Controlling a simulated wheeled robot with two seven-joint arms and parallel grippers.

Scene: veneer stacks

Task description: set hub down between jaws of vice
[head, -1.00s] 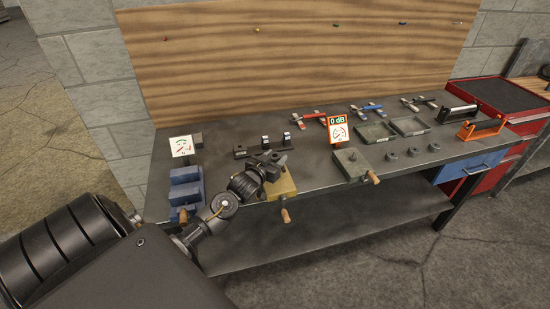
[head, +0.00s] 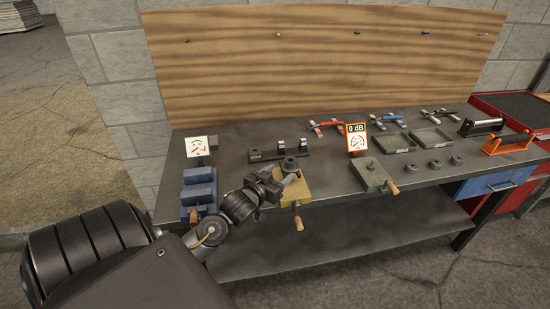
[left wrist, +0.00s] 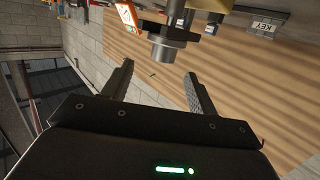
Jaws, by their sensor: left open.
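A grey round hub (head: 290,165) stands at the yellow vice (head: 296,188), apparently between its jaws; how it sits there is partly hidden. My left gripper (head: 274,180) is just left of and in front of the hub, open and empty. In the left wrist view the hub (left wrist: 164,46) is beyond the open fingertips (left wrist: 159,70), apart from them, with part of the yellow vice (left wrist: 211,14) beside it. My right gripper is in neither view.
A blue vice (head: 199,188) stands left of my left gripper and a grey-green vice (head: 370,174) to the right. Several grey hubs, including one at the front (head: 411,168), lie farther right. Trays (head: 432,138) and clamps (head: 385,119) lie behind. The wooden board (head: 320,60) closes the back.

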